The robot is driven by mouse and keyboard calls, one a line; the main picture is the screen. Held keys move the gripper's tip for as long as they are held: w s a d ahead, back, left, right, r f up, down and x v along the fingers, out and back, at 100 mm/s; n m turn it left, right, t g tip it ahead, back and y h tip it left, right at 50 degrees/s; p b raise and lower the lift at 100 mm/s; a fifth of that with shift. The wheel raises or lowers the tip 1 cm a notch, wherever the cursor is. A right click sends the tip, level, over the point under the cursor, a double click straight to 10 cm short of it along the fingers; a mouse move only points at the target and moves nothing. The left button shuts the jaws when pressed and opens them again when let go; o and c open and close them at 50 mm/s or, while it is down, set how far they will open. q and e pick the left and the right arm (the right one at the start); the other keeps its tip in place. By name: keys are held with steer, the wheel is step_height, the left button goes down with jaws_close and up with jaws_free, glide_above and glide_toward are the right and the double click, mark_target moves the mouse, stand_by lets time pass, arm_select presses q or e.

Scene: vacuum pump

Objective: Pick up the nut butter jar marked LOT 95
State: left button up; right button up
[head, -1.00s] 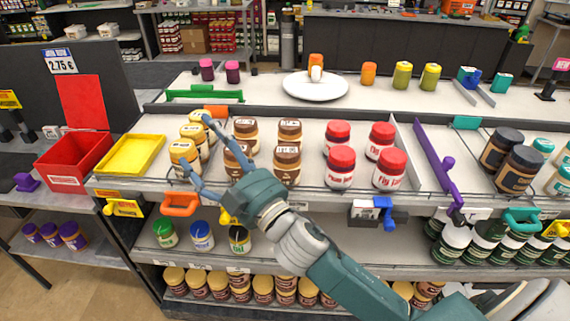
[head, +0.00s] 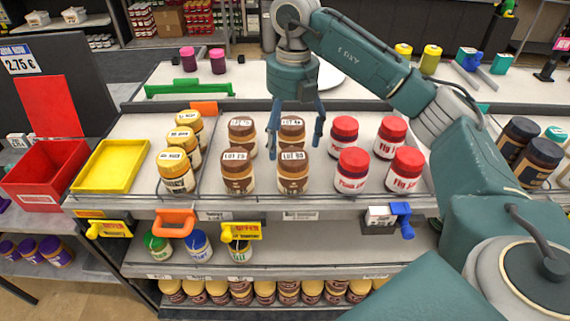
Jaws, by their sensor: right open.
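Brown-lidded nut butter jars stand in two rows on the middle of the shelf top. Their lids carry white LOT labels too small to read surely. They are a back left jar (head: 242,135), a back right jar (head: 292,133), a front left jar (head: 238,177) and a front right jar (head: 292,176), whose label seems to start with 9. My right gripper (head: 295,147) is open and points down. Its fingers appear on either side of the back right jar, partly covering its label; whether they touch it, I cannot tell. My left gripper is not in view.
Yellow-lidded jars (head: 175,168) stand left of the brown ones and red-lidded jars (head: 352,168) stand close on the right. A yellow tray (head: 108,166) and a red bin (head: 45,178) are further left. A green rail (head: 188,89) lies behind.

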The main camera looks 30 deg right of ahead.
mark_target(294, 155)
steer(key=shift+d+f, duration=0.6)
steer(key=shift+f, duration=0.25)
steer(key=shift+s+f, duration=0.2)
steer(key=shift+f, duration=0.8)
steer(key=shift+f+p, duration=0.35)
steer(key=shift+f, duration=0.3)
steer(key=shift+s+f+p, duration=0.1)
steer(key=shift+f+p, duration=0.25)
step_height(294, 155, down, 4)
steer(key=shift+s+a+r+p, duration=0.1)
steer(key=shift+a+r+p, duration=0.1)
steer(key=shift+p, duration=0.7)
steer(key=shift+d+f, duration=0.1)
steer(key=shift+f, duration=0.35)
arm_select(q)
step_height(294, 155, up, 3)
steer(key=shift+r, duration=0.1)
arm_select(e)
steer(key=shift+c, duration=0.3)
